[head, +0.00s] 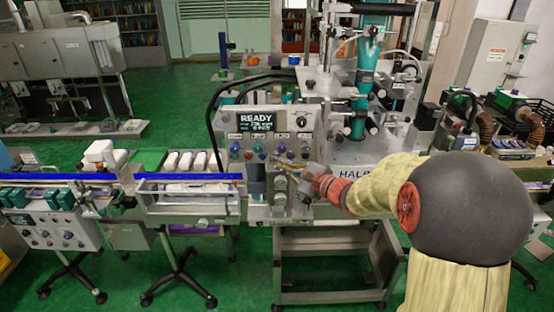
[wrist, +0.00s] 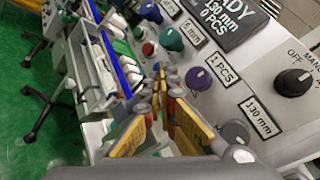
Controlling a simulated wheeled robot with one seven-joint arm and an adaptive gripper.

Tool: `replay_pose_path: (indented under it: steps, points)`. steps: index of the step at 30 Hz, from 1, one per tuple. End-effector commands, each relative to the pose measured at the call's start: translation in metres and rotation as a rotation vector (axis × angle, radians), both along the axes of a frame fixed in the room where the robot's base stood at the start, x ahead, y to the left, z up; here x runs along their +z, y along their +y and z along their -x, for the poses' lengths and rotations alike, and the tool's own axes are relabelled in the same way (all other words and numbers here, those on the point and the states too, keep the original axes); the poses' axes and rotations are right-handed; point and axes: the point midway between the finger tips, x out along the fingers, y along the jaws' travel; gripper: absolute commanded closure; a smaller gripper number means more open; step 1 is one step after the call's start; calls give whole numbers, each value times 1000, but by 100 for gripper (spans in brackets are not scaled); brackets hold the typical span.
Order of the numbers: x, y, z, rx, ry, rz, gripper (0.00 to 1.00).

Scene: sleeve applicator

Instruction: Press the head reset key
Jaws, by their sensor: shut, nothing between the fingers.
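The grey control panel (head: 310,128) has a display reading READY (head: 258,120) and a row of knobs and buttons. I cannot tell which control is the head reset key; no such label is readable. My gripper (wrist: 167,74) is shut and empty, its yellow-sided fingers pointing at the panel between the purple knob and the small buttons. Its tips partly hide that spot, and contact cannot be told.
A black knob (wrist: 292,82) and a grey knob (wrist: 233,133) stick out of the panel nearby. A conveyor with a blue rail (head: 190,177) runs left of the panel.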

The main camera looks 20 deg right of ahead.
Motion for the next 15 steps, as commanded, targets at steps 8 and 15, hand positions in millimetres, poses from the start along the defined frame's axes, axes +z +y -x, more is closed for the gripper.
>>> replay_pose_path:
  steps: [8,15]
  points:
    - [1,1,2,0,0,1,100]
    - [0,4,12,0,0,1,100]
